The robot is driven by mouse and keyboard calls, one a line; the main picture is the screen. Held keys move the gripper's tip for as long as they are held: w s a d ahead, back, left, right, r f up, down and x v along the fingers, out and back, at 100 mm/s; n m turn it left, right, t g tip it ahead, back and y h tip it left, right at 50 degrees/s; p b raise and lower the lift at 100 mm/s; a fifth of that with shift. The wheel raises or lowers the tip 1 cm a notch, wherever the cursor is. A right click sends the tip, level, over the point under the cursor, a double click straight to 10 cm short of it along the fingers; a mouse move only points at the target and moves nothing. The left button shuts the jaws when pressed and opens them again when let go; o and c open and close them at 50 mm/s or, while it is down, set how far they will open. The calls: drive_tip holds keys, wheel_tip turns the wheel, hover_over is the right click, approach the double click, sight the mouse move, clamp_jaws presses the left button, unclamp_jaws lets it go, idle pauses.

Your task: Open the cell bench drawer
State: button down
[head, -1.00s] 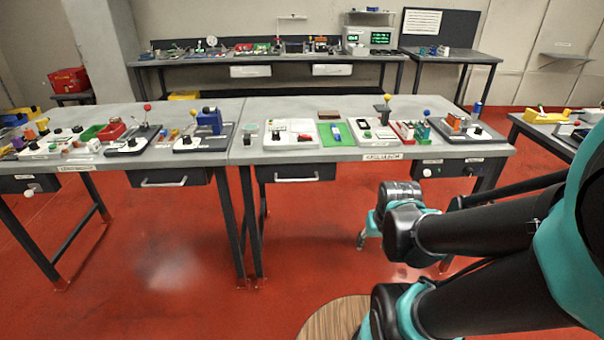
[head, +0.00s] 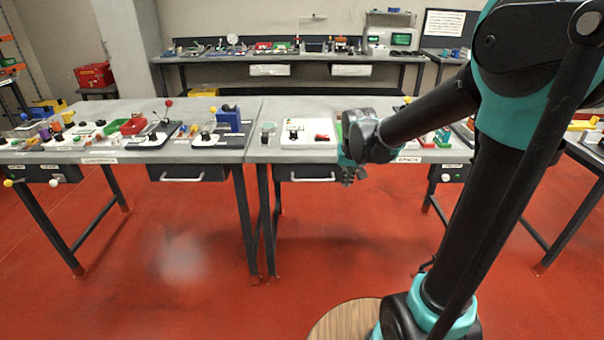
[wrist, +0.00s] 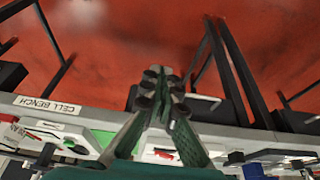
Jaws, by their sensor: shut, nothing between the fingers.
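The cell bench drawer (head: 288,173) is a dark box under the right-hand bench, with a pale bar handle (head: 312,179) on its front. It looks closed. In the wrist view the drawer (wrist: 222,112) and its handle (wrist: 203,97) show right of the fingers, partly hidden by them. My gripper (head: 352,178) is at the front of this bench, right of the handle and apart from it in the head view. In the wrist view my gripper (wrist: 162,76) has its fingers together, with nothing between them. The "CELL BENCH" label (wrist: 48,104) is on the bench edge.
The left bench has a similar drawer (head: 188,173) with a bar handle. Small devices stand on both bench tops, including a white panel (head: 305,134). Dark bench legs (head: 262,220) stand left of the drawer. The red floor (head: 180,260) in front is clear.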

approach(302, 172)
drive_tip(key=s+r, duration=0.2)
drive_tip(key=s, duration=0.2)
drive_tip(key=x, duration=0.9)
drive_tip(key=shift+w+d+f, duration=0.1)
drive_tip(key=shift+w+f, duration=0.15)
drive_tip(key=s+d, duration=0.3)
drive_tip(key=s, duration=4.1)
drive_tip(key=shift+s+d, duration=0.25)
drive_tip(key=shift+s, duration=0.15)
drive_tip(key=shift+r, duration=0.1)
drive_tip(key=v, duration=1.2)
drive_tip(key=shift+w, duration=0.1)
